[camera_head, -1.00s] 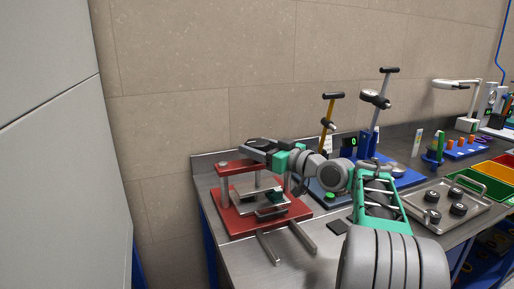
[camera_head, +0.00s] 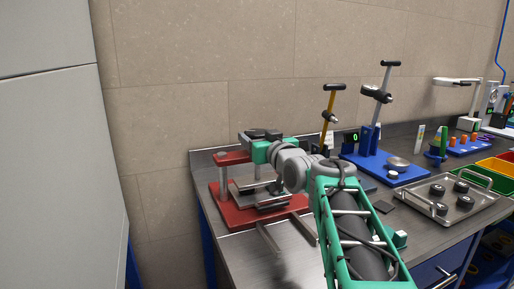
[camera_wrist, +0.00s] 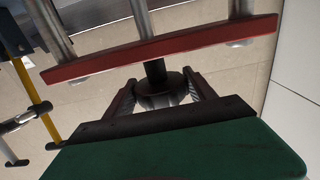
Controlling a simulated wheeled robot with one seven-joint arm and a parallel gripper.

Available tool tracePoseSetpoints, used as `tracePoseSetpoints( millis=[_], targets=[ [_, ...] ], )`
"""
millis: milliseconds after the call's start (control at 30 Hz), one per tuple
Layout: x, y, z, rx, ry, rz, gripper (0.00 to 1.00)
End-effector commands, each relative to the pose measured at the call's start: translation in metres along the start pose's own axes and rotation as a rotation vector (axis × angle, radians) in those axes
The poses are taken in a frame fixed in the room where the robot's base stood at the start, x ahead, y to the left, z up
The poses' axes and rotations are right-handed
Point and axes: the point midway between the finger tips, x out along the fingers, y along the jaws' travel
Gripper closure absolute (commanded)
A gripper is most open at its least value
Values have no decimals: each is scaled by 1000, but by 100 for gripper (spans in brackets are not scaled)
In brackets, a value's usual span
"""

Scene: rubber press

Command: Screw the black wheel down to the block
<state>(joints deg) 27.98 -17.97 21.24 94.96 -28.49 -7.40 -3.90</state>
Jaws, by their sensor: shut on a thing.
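The red press (camera_head: 236,158) stands at the left end of the bench, with a metal block (camera_head: 258,196) between its base and its red top bar. The top bar (camera_wrist: 165,48) also crosses the wrist view. The black wheel (camera_wrist: 162,101) sits on a dark screw beside this bar. My gripper (camera_wrist: 163,88) has one finger on each side of the wheel and is shut on it. In the head view my gripper (camera_head: 262,134) is above the press top and mostly covers the wheel. Whether the wheel's screw touches the block cannot be seen.
Metal rods (camera_head: 270,240) stick out from the press toward the front. To the right stand a blue-based lever press (camera_head: 386,166) and a metal tray (camera_head: 462,205) with several black round parts. A yellow lever (camera_wrist: 26,82) shows at the left of the wrist view.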

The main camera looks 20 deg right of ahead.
Motion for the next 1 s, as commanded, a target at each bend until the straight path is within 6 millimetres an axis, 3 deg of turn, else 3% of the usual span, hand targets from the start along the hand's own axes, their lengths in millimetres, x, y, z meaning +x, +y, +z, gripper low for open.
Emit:
tracePoseSetpoints(
  millis=[167,1000],
  targets=[
    [1,-8,4,1,0,151,77],
    [3,-2,-3,-3,-6,908,77]
  ],
)
